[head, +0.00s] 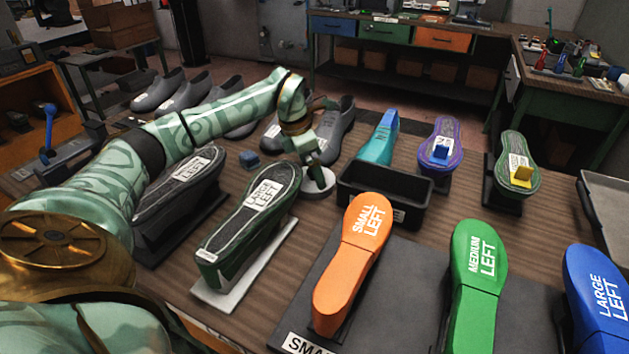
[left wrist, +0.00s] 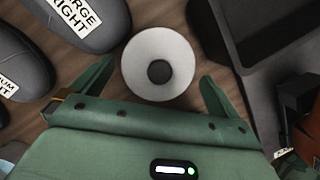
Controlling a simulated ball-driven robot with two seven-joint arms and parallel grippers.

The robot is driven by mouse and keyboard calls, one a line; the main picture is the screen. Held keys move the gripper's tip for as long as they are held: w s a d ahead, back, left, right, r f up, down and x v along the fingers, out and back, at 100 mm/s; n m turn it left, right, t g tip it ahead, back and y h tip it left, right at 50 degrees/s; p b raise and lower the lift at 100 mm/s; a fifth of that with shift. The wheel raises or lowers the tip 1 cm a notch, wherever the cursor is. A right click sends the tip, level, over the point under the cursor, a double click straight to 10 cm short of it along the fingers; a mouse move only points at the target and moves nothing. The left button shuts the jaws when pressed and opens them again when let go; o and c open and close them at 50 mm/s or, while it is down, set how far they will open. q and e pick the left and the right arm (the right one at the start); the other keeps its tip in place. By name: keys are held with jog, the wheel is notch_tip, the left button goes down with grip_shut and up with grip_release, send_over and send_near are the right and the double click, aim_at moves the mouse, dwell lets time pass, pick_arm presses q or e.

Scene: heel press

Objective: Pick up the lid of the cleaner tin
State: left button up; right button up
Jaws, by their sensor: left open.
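A round white disc with a dark round centre, apparently the cleaner tin with its lid (left wrist: 140,72), lies below my left gripper (left wrist: 157,78) in the left wrist view. The two fingers are apart, one on each side of the disc, and nothing is held. In the head view the pale rim of the tin (head: 320,191) shows on the table under my left gripper (head: 313,165), which partly hides it. I cannot tell how high the fingertips are above it. My right gripper is not in view.
A black bin (head: 385,205) stands close to the right of the tin. A dark green shoe form (head: 235,235) stands in front, left. Grey shoes (head: 338,125) stand behind. Orange (head: 350,255), green (head: 475,270) and blue (head: 598,295) forms stand at front right.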

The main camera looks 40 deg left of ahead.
pick_arm(q)
jog(key=x, duration=0.2)
jog(key=shift+w+f, duration=0.1)
jog(key=shift+f, duration=0.2)
jog(key=shift+r, duration=0.1)
jog(key=c, duration=0.4)
jog(key=shift+r, duration=0.1)
